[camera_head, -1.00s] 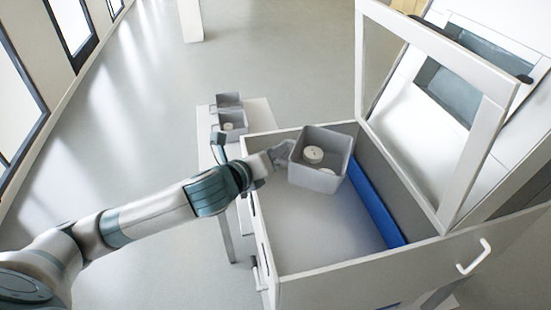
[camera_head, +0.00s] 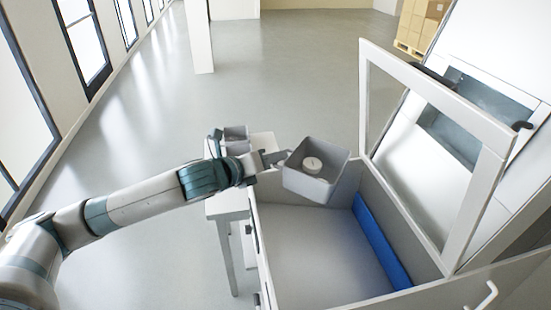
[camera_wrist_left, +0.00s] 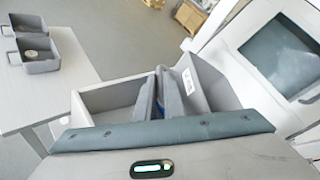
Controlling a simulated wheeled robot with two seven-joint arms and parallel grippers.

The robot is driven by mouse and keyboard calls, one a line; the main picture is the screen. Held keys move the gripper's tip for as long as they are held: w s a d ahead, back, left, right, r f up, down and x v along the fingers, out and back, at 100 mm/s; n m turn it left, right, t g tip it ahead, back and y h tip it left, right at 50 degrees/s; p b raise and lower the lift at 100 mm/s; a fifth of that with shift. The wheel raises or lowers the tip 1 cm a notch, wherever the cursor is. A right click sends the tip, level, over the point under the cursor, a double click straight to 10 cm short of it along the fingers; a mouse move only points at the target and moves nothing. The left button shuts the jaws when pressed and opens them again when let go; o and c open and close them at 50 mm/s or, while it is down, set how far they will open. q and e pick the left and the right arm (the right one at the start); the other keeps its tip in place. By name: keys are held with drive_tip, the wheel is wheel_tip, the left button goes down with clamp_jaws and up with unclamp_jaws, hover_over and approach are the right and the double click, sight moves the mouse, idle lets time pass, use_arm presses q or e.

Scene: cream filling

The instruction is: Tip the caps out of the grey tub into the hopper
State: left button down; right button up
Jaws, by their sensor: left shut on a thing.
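The grey tub (camera_head: 313,189) is tilted above the far left part of the open hopper (camera_head: 322,237). My left gripper (camera_head: 283,161) is shut on the tub's left side wall. In the left wrist view the gripper fingers (camera_wrist_left: 160,92) pinch the tub (camera_wrist_left: 205,82), which hangs over the hopper (camera_wrist_left: 103,97). The hopper floor that I see in the head view is bare. My right gripper is out of view.
A white side table (camera_head: 229,207) stands left of the hopper with another grey tub (camera_head: 235,138) on it. The hopper's framed clear lid (camera_head: 470,190) stands open on the right. A blue strip (camera_head: 380,243) runs along the hopper's right inside. Cartons (camera_head: 420,25) stand far back.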

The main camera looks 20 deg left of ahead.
use_arm(q)
drive_tip(key=shift+r, duration=0.2)
drive_tip(key=d+r+m+y+p, duration=0.4)
drive_tip(key=d+r+m+p, duration=0.2)
drive_tip(key=r, duration=0.1)
drive_tip(key=s+d+m+t+y, duration=0.2)
drive_tip(key=d+m+y, duration=0.3)
drive_tip(key=d+m, duration=0.5)
drive_tip(key=shift+d+f+t, duration=0.15)
drive_tip(key=shift+d+t, duration=0.25)
drive_tip(key=shift+d, duration=0.65)
idle(0.6)
idle(0.4)
